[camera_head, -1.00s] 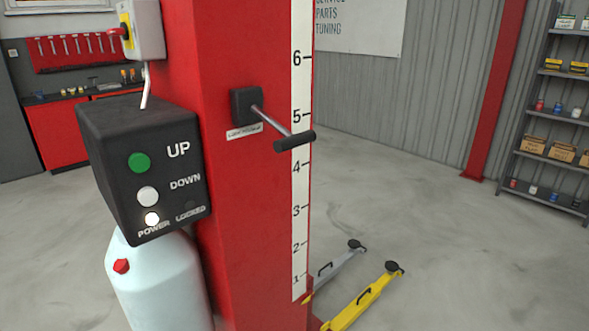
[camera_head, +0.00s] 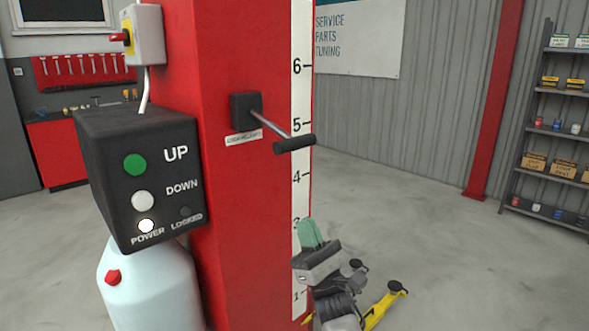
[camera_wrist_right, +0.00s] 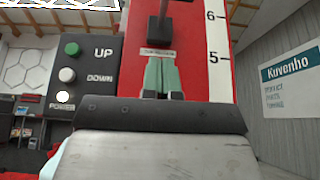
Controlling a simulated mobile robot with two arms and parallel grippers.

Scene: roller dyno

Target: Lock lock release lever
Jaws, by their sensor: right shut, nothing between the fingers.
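The lock release lever (camera_head: 294,143) is a thin metal rod with a black grip, coming out of a black block (camera_head: 246,109) on the red lift column (camera_head: 245,220). The rod slopes down to the right. My right gripper (camera_head: 309,230) is below the lever, in front of the column's scale, and touches nothing that I can see. In the right wrist view, its green fingers (camera_wrist_right: 162,74) are together and empty, pointing up towards the lever's block (camera_wrist_right: 155,28). The lever's grip is cut off at the top there. My left gripper is not in view.
A black control box (camera_head: 140,175) with UP and DOWN buttons juts out left of the lever; its POWER lamp is lit and LOCKED lamp dark. A white tank (camera_head: 150,290) stands below it. A yellow lift arm (camera_head: 385,300) lies low at right.

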